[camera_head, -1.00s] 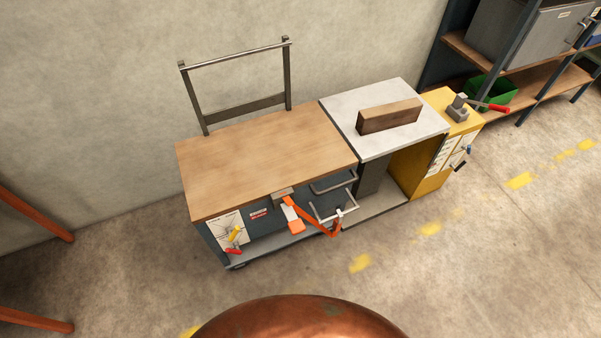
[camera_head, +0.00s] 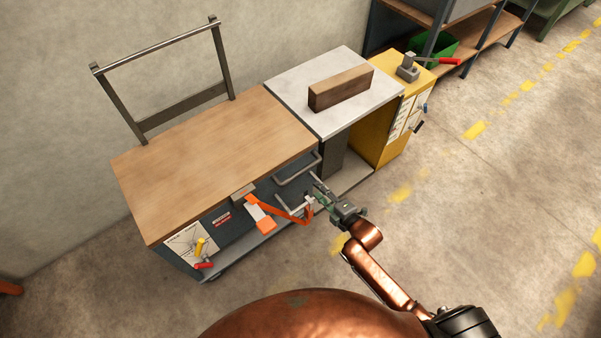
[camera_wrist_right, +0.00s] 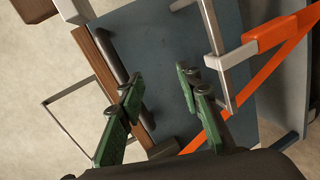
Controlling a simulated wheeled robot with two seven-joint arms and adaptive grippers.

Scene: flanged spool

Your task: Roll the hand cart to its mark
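What looks like the hand cart (camera_head: 215,150) has a wooden top, a blue-grey front and an upright metal frame (camera_head: 165,45) at its back. A caster shows under its front left corner. Two bar handles stick out from its front: an upper one (camera_head: 298,170), and a lower one partly hidden by my gripper and an orange strap (camera_head: 285,211). My right gripper (camera_head: 318,190) is just in front of these handles. In the right wrist view its green fingers (camera_wrist_right: 158,80) are apart, facing the blue-grey panel (camera_wrist_right: 155,40), with nothing clearly between them. My left gripper is out of view.
A grey-topped stand (camera_head: 300,95) bearing a brown block (camera_head: 341,88) adjoins the cart's right end. Beyond it is a yellow cabinet (camera_head: 378,140) with a red-handled lever. A shelf with a green bin (camera_head: 436,46) stands behind. Worn yellow floor dashes (camera_head: 401,191) run past; floor at right is clear.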

